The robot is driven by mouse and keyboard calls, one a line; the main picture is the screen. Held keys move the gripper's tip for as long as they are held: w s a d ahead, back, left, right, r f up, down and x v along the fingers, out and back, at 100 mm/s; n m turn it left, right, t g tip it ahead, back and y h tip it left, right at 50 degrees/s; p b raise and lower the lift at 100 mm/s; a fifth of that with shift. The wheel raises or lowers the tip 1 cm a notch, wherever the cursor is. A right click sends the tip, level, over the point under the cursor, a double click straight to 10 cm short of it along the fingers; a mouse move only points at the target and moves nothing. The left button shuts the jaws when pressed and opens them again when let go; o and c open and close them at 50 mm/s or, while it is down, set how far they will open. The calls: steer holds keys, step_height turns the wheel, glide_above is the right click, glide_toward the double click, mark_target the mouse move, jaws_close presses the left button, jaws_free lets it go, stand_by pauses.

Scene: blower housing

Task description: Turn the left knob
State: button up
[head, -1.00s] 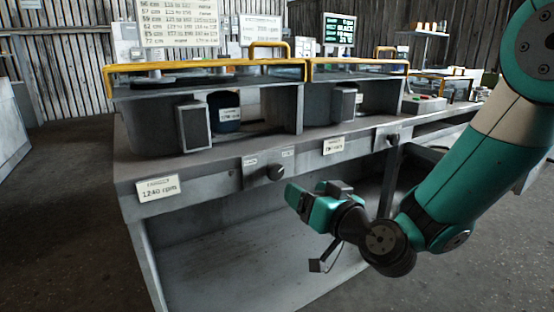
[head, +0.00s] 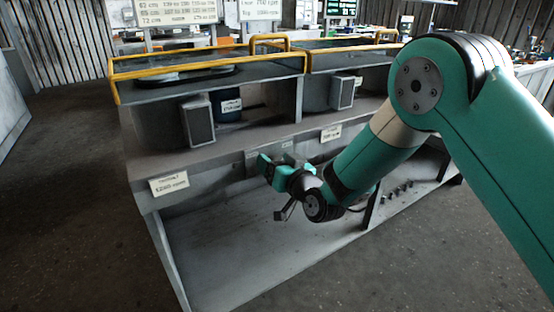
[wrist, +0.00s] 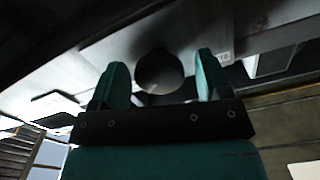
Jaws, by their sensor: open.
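The left knob (wrist: 160,72) is dark and round on the grey front panel. In the wrist view it lies between the two green fingers of my gripper (wrist: 158,80), with a gap visible on each side. In the head view my gripper (head: 270,168) is at the bench's front panel and hides the knob. My gripper is open. I cannot tell how deep the knob sits between the fingers. A label (head: 169,184) with an rpm value, too blurred to read surely, is on the panel at the left.
The grey bench (head: 230,150) carries housings with yellow rails (head: 210,62) on top. A second label (head: 331,133) is further right on the panel. Below is an open shelf (head: 240,245) with several small dark items at its right. The floor at the left is clear.

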steer(key=c, duration=0.9)
steer(key=shift+c, duration=0.2)
steer(key=m+p, duration=0.1)
steer(key=m, duration=0.3)
steer(key=shift+d, duration=0.1)
steer(key=shift+w+m+p, duration=0.1)
steer(key=shift+m+p, duration=0.6)
steer(key=shift+m, duration=1)
steer(key=shift+f, duration=0.1)
steer(key=o, duration=0.9)
